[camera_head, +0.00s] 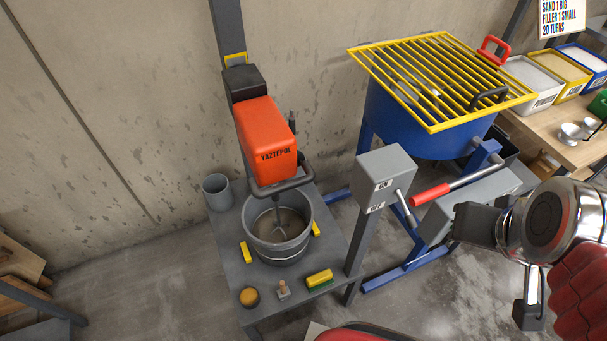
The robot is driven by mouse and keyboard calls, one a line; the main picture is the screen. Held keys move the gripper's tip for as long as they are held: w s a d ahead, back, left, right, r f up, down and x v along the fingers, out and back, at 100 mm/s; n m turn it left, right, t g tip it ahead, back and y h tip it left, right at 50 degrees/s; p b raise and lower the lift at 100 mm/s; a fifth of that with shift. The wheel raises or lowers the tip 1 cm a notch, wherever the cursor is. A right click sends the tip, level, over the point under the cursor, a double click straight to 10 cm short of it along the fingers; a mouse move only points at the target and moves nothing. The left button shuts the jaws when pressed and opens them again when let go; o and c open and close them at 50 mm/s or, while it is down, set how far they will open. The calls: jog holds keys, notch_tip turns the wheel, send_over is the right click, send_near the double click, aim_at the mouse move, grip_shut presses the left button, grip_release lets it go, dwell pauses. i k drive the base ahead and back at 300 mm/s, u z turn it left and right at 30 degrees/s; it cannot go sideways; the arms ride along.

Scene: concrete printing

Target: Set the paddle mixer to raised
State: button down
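The paddle mixer (268,138) has an orange body with a black top and hangs on a dark upright column (228,35) at the wall. A dark curved handle (283,187) crosses its front. Its shaft and paddle (280,225) reach down into a grey metal bucket (262,250) on a grey stand, so the mixer looks lowered. A small yellow bracket (235,58) sits on the column above the body. My gripper (490,262) is at the right, well apart from the mixer and its handle.
A red-handled bar (430,194) lies between my gripper and the mixer. A grey cup (217,192) stands left of the bucket.

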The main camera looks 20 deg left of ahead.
aim_at(268, 143)
jog(key=z, duration=0.1)
jog(key=k, duration=1.15)
jog(key=u, duration=1.55)
jog(key=i, duration=1)
jog(key=u, duration=0.05)
